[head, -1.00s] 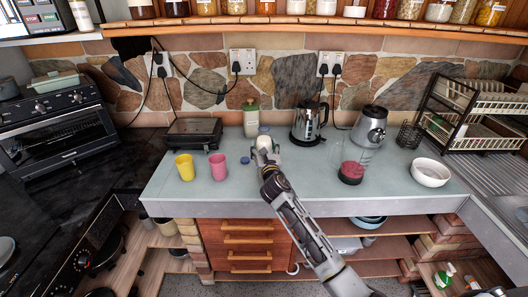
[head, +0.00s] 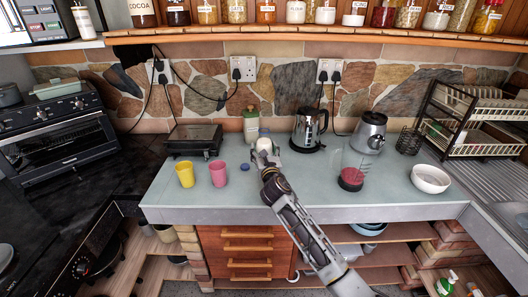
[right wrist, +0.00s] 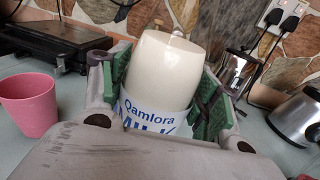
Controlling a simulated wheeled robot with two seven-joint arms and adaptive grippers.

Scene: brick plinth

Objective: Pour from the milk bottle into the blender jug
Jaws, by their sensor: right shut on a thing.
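The milk bottle (right wrist: 172,70) is white with a blue-lettered label, and it stands upright on the counter as far as I can see. In the head view, the milk bottle (head: 264,144) is partly hidden by my right gripper (head: 265,158). My right gripper (right wrist: 157,95) is shut on the bottle, with green-padded fingers on both its sides. The blender jug (head: 355,160) is clear with dark red at its bottom. It stands on the counter to the right of my gripper, apart from it. My left gripper is not in view.
A green-lidded container (head: 251,125) and a kettle (head: 309,128) stand behind. A white bowl (head: 430,179) is at the right. The counter between bottle and jug is clear.

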